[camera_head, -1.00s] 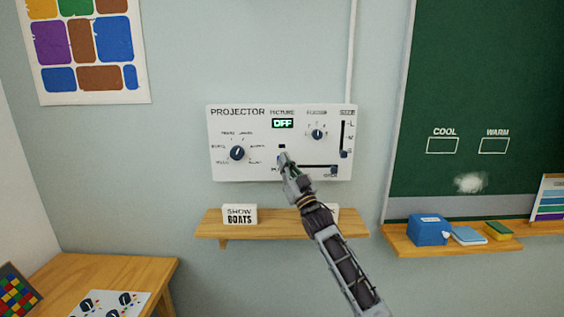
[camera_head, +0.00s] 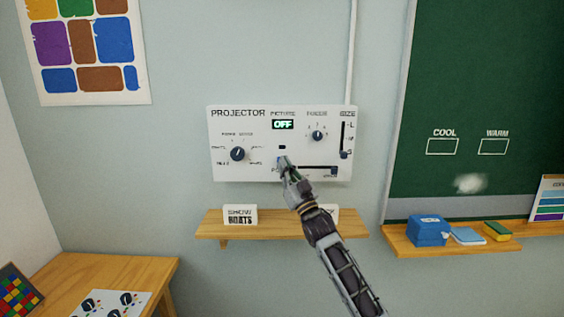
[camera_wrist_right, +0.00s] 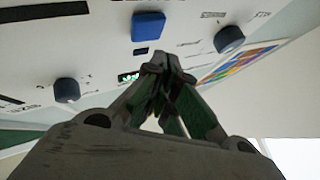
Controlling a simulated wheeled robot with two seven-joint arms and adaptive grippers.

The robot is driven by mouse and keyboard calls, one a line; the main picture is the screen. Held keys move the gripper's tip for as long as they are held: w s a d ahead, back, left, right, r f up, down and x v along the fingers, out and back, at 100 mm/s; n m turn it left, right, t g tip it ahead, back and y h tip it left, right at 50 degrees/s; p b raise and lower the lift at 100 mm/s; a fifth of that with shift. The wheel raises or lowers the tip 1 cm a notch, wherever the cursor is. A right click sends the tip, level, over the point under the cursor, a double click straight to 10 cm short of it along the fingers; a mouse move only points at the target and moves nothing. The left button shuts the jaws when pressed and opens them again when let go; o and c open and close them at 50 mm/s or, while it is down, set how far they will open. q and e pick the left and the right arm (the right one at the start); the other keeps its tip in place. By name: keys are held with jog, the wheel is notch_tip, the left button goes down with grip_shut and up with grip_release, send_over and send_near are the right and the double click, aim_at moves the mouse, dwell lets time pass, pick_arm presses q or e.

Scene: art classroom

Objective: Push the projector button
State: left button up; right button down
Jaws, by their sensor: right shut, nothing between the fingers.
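The white projector panel (camera_head: 225,170) is fixed to the wall, and its display (camera_head: 283,124) reads OFF in green. A blue square button (camera_wrist_right: 148,25) shows clearly in the right wrist view. In the head view only a small bluish bit of it (camera_head: 279,161) shows, the rest hidden behind my gripper. My right gripper (camera_head: 285,163) is shut and empty, its tips in front of the panel by the button. In the wrist view, the closed fingertips (camera_wrist_right: 163,66) appear apart from the button. Whether they touch the panel cannot be told. My left gripper is out of view.
A dial (camera_head: 237,154) sits at the panel's left, a focus knob (camera_head: 317,135) at its right, and sliders (camera_head: 344,154) along the right and lower edges. Below is a wooden shelf (camera_head: 280,232) with a SHOW BOATS block (camera_head: 240,214). A chalkboard (camera_head: 480,90) is at right.

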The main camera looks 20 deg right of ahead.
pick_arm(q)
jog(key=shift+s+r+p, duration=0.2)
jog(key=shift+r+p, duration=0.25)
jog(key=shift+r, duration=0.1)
pick_arm(e)
jog(key=shift+s+a, duration=0.3)
jog(key=shift+s, duration=0.7)
jog(key=shift+s+a, duration=0.25)
jog(key=shift+s, duration=0.7)
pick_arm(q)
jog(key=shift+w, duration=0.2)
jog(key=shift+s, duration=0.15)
